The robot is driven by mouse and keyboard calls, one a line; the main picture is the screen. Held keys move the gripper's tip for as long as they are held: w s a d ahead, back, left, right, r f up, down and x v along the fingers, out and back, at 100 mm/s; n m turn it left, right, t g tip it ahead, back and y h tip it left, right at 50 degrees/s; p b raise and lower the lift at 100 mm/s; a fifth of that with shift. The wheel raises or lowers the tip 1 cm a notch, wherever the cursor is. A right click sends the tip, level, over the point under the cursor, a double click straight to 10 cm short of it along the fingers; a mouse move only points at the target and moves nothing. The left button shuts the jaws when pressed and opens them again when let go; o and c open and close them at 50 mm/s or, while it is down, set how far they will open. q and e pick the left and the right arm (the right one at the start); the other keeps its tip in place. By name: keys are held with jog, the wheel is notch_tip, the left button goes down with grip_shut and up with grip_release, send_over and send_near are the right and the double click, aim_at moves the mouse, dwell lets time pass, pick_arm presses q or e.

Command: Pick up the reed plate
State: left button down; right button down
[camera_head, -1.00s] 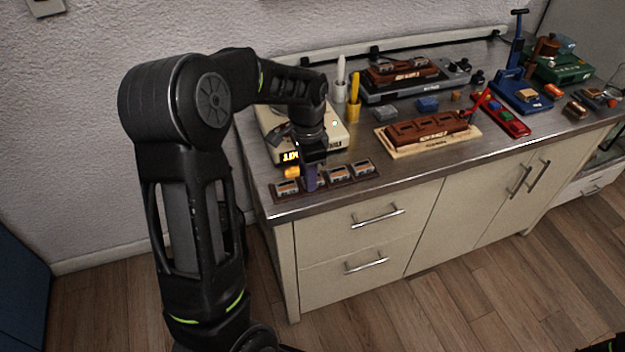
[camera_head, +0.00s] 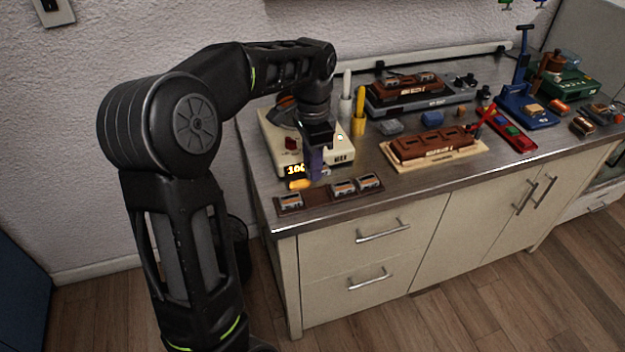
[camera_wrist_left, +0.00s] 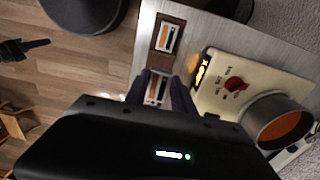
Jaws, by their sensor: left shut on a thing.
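My left gripper (camera_head: 316,170) is shut on a reed plate, just above the brown rack (camera_head: 316,196) near the counter's front left corner. In the left wrist view the reed plate (camera_wrist_left: 157,88), pale with an orange and dark face, sits between the two dark fingers (camera_wrist_left: 160,92). In the head view the fingers mostly hide it. One other plate (camera_head: 290,201) lies at the rack's left end and two more (camera_head: 344,187) lie at its right, with an empty stretch between. A dark jaw-like part, seemingly my right gripper (camera_wrist_left: 25,47), shows over the floor in the wrist view; its opening is unclear.
A cream device (camera_head: 275,135) with a lit display stands right behind the gripper. White and yellow upright sticks (camera_head: 359,100) stand to its right. A brown block on a wooden board (camera_head: 435,145) lies farther right. The counter's front strip is clear.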

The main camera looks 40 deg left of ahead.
pick_arm(q)
jog(key=shift+r, duration=1)
